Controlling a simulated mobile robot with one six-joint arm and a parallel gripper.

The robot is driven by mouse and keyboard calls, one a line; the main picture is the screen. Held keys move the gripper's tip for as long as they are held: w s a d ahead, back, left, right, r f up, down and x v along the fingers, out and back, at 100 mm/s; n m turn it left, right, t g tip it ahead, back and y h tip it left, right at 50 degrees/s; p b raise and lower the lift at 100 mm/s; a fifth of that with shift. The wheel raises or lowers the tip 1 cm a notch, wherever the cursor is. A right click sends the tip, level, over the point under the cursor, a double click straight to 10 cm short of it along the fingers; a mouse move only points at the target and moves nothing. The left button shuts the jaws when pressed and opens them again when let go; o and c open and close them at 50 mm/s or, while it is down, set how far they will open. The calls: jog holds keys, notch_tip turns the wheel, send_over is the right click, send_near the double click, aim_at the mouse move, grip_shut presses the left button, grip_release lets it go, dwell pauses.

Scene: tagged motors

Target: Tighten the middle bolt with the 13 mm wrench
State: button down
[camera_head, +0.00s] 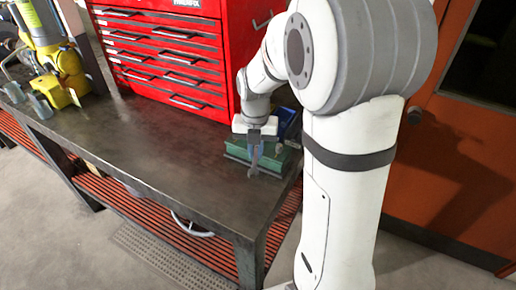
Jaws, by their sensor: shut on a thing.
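My gripper (255,148) points down over the green block or case (236,153) at the right end of the workbench. It is shut on a thin grey thing (253,168) that looks like a wrench, but it is too small to read its size. The grey thing hangs at the front edge of the green block; I cannot tell whether it touches it. I cannot make out the middle bolt or any other bolt. My arm hides part of the bench's right end.
A red tool chest (170,62) stands at the back of the dark workbench (150,150). A blue thing (288,122) sits behind the green block. A yellow machine (62,78) stands at the far left. The bench's middle is clear. An orange door (450,150) is at the right.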

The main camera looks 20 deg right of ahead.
jog(key=shift+a, duration=0.1)
jog(key=shift+w+a+m, duration=0.3)
jog(key=shift+a+m, duration=0.2)
jog(key=shift+m, duration=0.5)
jog(key=shift+a, duration=0.1)
jog(key=shift+w+a+m, duration=0.4)
jog(key=shift+m, duration=0.6)
jog(key=shift+w+a+m, duration=0.45)
jog(key=shift+m, duration=0.45)
jog(key=shift+w, duration=0.1)
